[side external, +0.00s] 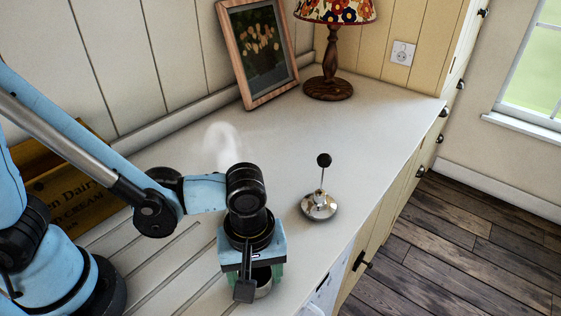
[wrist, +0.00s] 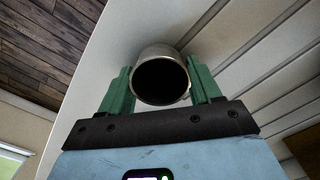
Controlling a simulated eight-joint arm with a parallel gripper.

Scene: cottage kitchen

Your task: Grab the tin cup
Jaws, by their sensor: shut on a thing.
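The tin cup (wrist: 152,57) is a round metal cup with a dark inside, seen between the two green fingers of my gripper (wrist: 160,88) in the wrist view. The fingers are shut on it, one on each side. In the side external view, my gripper (side external: 257,274) points down over the front part of the counter. The silvery side of the cup (side external: 264,290) shows below it, mostly hidden by the gripper. I cannot tell whether the cup touches the counter.
A metal piece with a black knob (side external: 319,203) stands to the right of my gripper. A lamp (side external: 328,85) and a framed picture (side external: 258,50) stand at the back. A wooden crate (side external: 65,190) is at left. The middle of the white counter (side external: 270,140) is clear.

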